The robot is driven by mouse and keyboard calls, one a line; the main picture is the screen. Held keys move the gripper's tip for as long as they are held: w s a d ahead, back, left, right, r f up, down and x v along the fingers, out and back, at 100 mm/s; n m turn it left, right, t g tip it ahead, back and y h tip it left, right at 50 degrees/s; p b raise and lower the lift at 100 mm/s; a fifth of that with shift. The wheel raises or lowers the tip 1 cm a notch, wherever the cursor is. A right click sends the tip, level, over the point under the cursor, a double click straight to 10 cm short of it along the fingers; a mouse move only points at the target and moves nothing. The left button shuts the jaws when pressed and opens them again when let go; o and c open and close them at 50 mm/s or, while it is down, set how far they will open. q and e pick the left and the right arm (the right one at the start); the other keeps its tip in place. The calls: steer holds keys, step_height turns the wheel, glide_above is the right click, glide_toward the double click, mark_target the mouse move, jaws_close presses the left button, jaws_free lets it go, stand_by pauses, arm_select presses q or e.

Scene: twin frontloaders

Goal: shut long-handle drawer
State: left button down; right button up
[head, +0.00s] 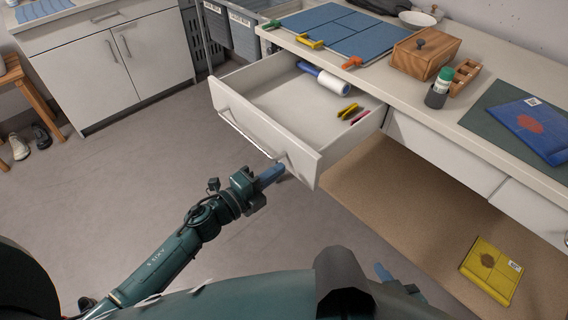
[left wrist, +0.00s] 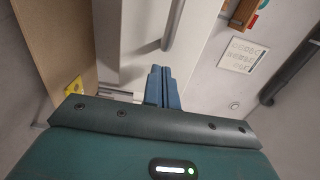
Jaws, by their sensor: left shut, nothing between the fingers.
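The long-handle drawer (head: 262,131) is pulled well out from under the white counter. Its long bar handle (head: 248,134) runs along the front panel. In the left wrist view the white drawer front (left wrist: 140,25) and the bar handle (left wrist: 174,22) show ahead of the fingers. My left gripper (head: 276,170) is shut and empty, just in front of the drawer front near the handle's right end. Its blue fingers show pressed together in the left wrist view (left wrist: 161,78). I cannot tell whether they touch the panel. My right gripper (head: 384,272) is low, mostly hidden behind my body.
The drawer holds a white roller (head: 333,82) and several small coloured items. On the counter are a blue mat (head: 340,35), a wooden box (head: 425,55) and a green-capped bottle (head: 440,88). A yellow packet (head: 491,270) lies below the counter. The floor left of the drawer is clear.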

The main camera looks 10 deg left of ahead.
mark_target(294, 159)
arm_select(q)
steer(key=shift+x, duration=1.55)
arm_select(e)
steer(key=shift+d+f, duration=0.1)
steer(key=shift+w, duration=0.1)
